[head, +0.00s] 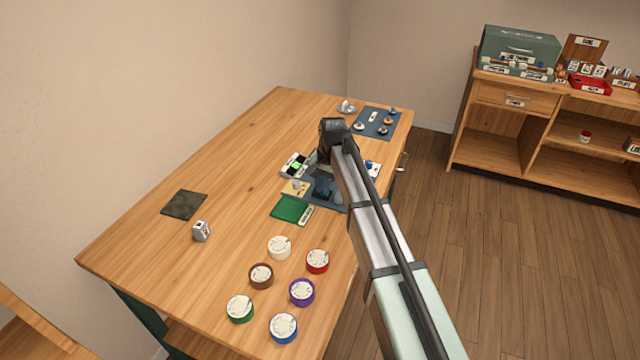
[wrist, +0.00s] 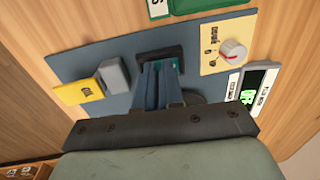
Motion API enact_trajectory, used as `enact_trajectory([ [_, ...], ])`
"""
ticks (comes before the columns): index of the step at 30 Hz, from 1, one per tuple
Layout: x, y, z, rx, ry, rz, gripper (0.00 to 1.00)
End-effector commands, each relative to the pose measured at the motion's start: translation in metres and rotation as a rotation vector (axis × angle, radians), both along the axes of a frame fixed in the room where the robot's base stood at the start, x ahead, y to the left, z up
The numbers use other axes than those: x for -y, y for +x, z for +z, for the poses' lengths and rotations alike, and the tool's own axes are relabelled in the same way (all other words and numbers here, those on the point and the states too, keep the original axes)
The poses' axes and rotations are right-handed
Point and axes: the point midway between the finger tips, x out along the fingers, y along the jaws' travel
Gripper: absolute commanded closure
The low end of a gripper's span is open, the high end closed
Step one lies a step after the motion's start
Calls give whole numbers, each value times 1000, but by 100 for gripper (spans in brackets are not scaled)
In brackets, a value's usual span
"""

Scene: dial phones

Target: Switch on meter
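The meter (wrist: 258,90) is a white box with a dark screen and lit green characters, partly cut off by my gripper's body in the wrist view; in the head view it shows as a white box with a green glow (head: 295,165). Beside it is a cream panel with a dial (wrist: 232,52), a white knob with a red mark. My gripper (wrist: 163,66) points down at a dark socket-like part (wrist: 160,54) on the blue-grey board. Its fingers are close together; whether they hold anything is unclear. It appears apart from the meter and dial.
A yellow tag with a grey block (wrist: 92,86) stands on the board. A green pad (head: 290,208) lies nearby. Several round coloured dials, one red (head: 317,260), sit at the table's near end. A small grey cube (head: 201,231) and dark mat (head: 184,205) lie left. The table's left side is mostly clear.

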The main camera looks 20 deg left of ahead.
Motion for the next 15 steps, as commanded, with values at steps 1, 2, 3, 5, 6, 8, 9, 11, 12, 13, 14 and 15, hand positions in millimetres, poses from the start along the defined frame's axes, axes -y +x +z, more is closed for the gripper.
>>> enact_trajectory([
  [1,5,-1,-3,-3,-9,-3,100],
  [2,6,-1,-3,-3,-9,-3,100],
  [3,7,-1,-3,-3,-9,-2,100],
  [5,7,-1,-3,-3,-9,-2,100],
  [6,6,-1,-3,-3,-9,-2,100],
  [8,6,-1,-2,-3,-8,-2,100],
  [9,6,-1,-2,-2,-8,-2,100],
  [11,6,-1,-2,-2,-8,-2,100],
  [12,6,-1,-2,-2,-8,-2,100],
  [13,6,-1,-1,-2,-8,-1,100],
  [14,6,-1,0,-2,-8,-1,100],
  [15,6,0,2,-2,-7,-2,100],
])
